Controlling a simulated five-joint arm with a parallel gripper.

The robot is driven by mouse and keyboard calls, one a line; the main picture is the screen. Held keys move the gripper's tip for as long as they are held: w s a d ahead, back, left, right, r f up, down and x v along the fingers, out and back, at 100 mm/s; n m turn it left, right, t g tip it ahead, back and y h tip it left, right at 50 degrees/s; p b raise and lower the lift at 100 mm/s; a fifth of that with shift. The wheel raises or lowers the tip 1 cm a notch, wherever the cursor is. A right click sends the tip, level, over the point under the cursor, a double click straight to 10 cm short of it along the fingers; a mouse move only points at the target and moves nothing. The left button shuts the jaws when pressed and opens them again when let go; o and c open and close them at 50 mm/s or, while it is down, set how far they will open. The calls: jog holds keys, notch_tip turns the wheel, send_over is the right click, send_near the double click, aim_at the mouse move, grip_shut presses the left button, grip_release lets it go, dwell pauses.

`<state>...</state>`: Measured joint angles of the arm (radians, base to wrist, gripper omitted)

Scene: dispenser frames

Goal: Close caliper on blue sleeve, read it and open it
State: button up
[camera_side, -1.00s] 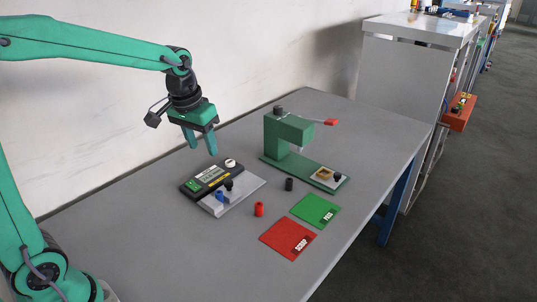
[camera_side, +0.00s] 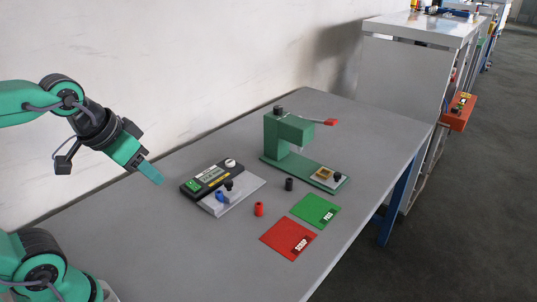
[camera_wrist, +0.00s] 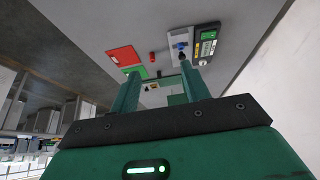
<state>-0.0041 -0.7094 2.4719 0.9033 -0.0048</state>
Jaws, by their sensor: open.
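The caliper gauge (camera_side: 207,178), a black unit with a display, a green button and a white knob, sits on the table with a light grey base plate. The blue sleeve (camera_side: 220,196) stands on that plate beside a black post (camera_side: 229,185). Whether the jaws touch the sleeve is too small to tell. The blue sleeve also shows in the wrist view (camera_wrist: 181,46). My gripper (camera_side: 156,178) is to the left of the caliper, above the table, tilted down to the right and apart from everything. Its two fingers are spread and empty in the wrist view (camera_wrist: 160,82).
A green press (camera_side: 290,135) with a red-tipped lever stands behind. A red sleeve (camera_side: 259,209) and a black sleeve (camera_side: 289,184) stand in front of it. A red scrap mat (camera_side: 283,240) and a green mat (camera_side: 312,208) lie at the right. The table's left front is clear.

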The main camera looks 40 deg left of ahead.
jog(key=shift+s+f, duration=0.15)
jog(key=shift+s, duration=0.25)
jog(key=shift+c, duration=0.3)
jog(key=shift+w, duration=0.1)
jog(key=c, duration=0.7)
jog(key=shift+w, duration=0.2)
grip_shut()
jog(key=w+a+f+n, duration=0.1)
jog(key=w+a+f, duration=0.1)
jog(key=w, duration=0.7)
jog(key=w+a+f+n+g, duration=0.1)
jog(key=w+f, duration=0.4)
jog(key=w, duration=0.5)
jog(key=w+a+f, duration=0.3)
jog(key=w, duration=0.6)
jog(key=shift+w+a+f+n+g+y, duration=0.2)
jog(key=shift+a+f+n+g+y, duration=0.1)
jog(key=shift+a+f+n, duration=0.1)
